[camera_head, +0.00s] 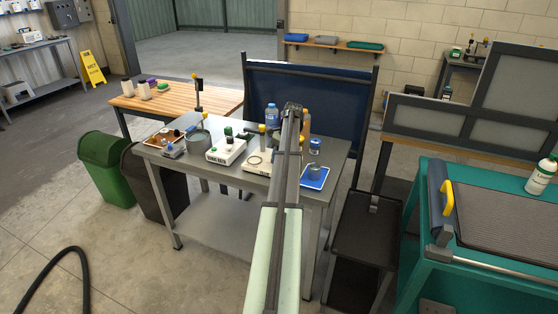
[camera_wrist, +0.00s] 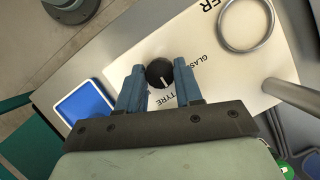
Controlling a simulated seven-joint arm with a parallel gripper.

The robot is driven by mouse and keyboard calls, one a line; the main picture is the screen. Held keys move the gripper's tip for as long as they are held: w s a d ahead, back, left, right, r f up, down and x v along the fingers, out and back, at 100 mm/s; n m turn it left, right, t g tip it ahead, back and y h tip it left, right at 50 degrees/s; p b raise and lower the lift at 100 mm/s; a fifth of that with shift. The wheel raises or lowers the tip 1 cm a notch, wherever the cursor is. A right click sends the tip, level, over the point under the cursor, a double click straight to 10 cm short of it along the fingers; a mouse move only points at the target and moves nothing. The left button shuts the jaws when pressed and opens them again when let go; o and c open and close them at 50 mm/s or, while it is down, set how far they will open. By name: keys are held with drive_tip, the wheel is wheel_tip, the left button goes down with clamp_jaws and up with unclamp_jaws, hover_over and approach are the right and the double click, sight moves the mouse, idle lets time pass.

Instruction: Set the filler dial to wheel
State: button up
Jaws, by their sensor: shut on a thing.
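The filler unit is a cream box on the grey steel table (camera_head: 160,155); its top shows in the wrist view (camera_wrist: 275,85). Its round black dial (camera_wrist: 159,72) has a white pointer line toward the picture's bottom. In the head view the cream unit (camera_head: 257,161) is partly behind my arm, which hides the dial.
A metal ring (camera_wrist: 246,22) and a post (camera_wrist: 295,97) stand beside the dial on the unit. A blue-and-white tray (camera_wrist: 82,105) is to the left.

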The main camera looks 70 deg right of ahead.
drive_tip(key=shift+w+n+g, duration=0.1)
drive_tip(key=shift+n+g, duration=0.8)
drive_tip(key=shift+n, duration=1.3)
drive_tip(key=o, duration=1)
